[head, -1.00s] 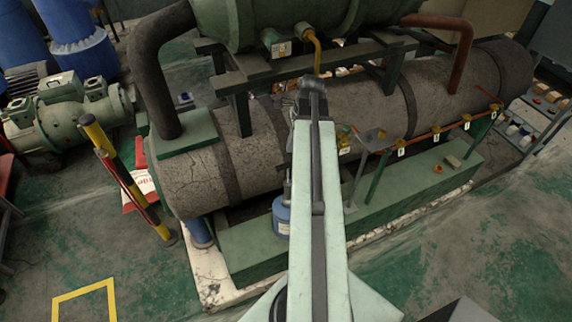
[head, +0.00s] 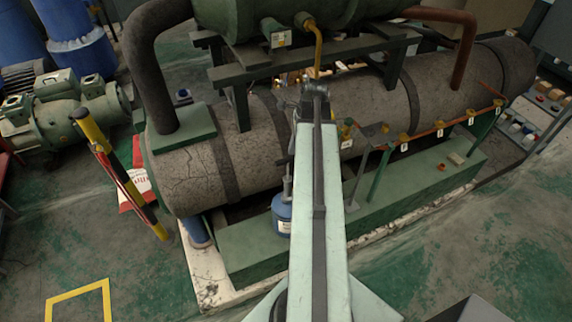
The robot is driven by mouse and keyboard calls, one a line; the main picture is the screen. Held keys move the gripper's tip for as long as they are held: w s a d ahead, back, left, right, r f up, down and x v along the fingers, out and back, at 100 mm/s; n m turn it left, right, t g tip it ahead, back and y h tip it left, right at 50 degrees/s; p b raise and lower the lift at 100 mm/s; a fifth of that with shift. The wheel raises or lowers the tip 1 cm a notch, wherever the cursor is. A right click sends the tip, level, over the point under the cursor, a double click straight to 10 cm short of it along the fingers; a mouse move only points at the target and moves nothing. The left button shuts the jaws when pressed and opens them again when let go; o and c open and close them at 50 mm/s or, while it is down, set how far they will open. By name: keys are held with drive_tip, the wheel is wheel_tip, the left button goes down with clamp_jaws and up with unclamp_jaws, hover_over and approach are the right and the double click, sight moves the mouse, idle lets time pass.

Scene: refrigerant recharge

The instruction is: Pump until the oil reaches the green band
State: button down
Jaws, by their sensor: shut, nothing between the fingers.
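My gripper (head: 313,92) is at the far end of my raised arm, in front of the large grey-brown cylinder; it is shut and looks empty. A blue container (head: 282,215) with a thin upright grey rod (head: 287,178), which looks like the hand pump, stands on the green base just left of my arm. My arm hides part of its right side. My gripper appears above the rod's top; whether they touch cannot be told. I cannot make out an oil level or a green band in this view.
The cracked cylinder (head: 190,180) lies on a green base (head: 245,250). A red pipe with several tagged yellow valves (head: 404,138) runs to the right. A yellow-black post (head: 125,180) stands left.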

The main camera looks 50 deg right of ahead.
sight(288, 168)
drive_tip(key=shift+b+x, duration=0.5)
drive_tip(key=shift+x, duration=0.5)
wheel_tip(288, 168, down, 7)
drive_tip(key=b, duration=0.7)
drive_tip(key=shift+f, duration=0.2)
drive_tip(key=shift+r, duration=0.35)
drive_tip(key=shift+s+d+r+p, duration=0.1)
drive_tip(key=shift+s+r+p, duration=0.05)
drive_tip(key=shift+p, duration=0.15)
drive_tip(key=shift+s+d+r+p, duration=0.2)
drive_tip(key=shift+s+d, duration=0.3)
drive_tip(key=shift+s+d+r+p, duration=0.2)
drive_tip(key=shift+s+d, duration=0.25)
